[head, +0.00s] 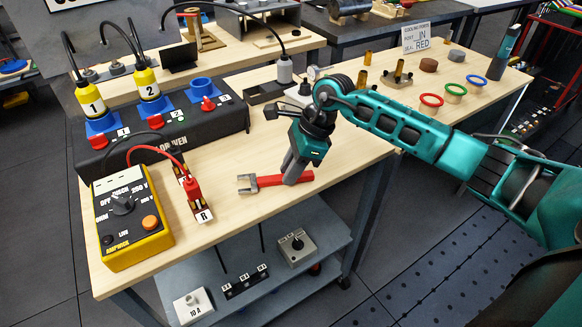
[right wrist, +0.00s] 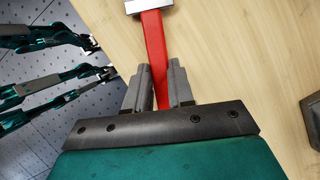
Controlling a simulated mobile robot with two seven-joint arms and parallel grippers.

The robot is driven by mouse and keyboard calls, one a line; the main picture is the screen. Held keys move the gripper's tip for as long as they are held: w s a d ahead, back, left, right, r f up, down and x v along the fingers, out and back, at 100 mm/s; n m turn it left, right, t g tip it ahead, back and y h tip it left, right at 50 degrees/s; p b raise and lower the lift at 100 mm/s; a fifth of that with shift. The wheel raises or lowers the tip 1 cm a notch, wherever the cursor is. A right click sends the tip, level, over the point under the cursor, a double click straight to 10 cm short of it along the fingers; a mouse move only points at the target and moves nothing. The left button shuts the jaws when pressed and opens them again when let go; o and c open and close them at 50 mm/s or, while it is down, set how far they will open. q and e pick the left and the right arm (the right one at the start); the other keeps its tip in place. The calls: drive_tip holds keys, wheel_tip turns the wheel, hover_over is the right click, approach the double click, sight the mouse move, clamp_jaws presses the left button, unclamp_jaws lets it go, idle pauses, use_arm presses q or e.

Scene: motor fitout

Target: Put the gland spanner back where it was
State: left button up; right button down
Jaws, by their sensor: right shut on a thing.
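The gland spanner has a red handle (head: 268,181) and a grey open-ended head (head: 246,184). It lies level at the front edge of the wooden bench, head to the left, either on the top or just above it; I cannot tell which. My right gripper (head: 292,178) points down and is shut on the handle towards its right end. In the right wrist view, the red handle (right wrist: 153,50) runs up from between the fingers (right wrist: 160,88), which hide part of it. My left gripper is not in view.
A yellow tester (head: 130,222) and a red R-marked piece (head: 196,200) stand left of the spanner on the bench (head: 235,215). Behind is a black block (head: 170,135) with numbered bottles. Rings (head: 432,100) and small parts stand at the right. A shelf (head: 255,262) is below.

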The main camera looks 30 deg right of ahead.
drive_tip(key=shift+f, duration=0.2)
drive_tip(key=c, duration=1)
unclamp_jaws()
drive_tip(key=shift+r, duration=0.2)
drive_tip(key=v, duration=1.2)
